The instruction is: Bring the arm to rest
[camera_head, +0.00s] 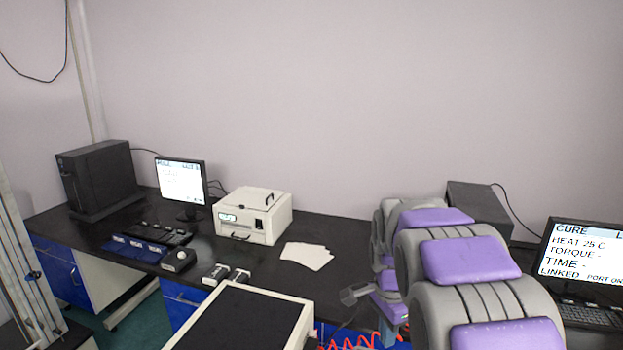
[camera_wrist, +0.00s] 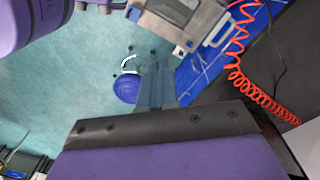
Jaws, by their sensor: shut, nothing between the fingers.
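My gripper (camera_wrist: 157,72) shows in the wrist view, its two blue-grey fingers together with nothing between them. It points over the teal floor (camera_wrist: 60,80), and no object touches the fingertips. In the head view my purple and grey arm fills the lower right, folded in front of the bench. It hides part of the bench and most of the gripper there.
A black bench (camera_head: 345,262) runs along the wall, with a white box-shaped instrument (camera_head: 270,222), white sheets (camera_head: 307,256), a small monitor (camera_head: 181,182) and a right-hand screen (camera_head: 585,255). A red coiled hose (camera_wrist: 240,82) hangs right of my gripper. A blue round object (camera_wrist: 126,89) lies below.

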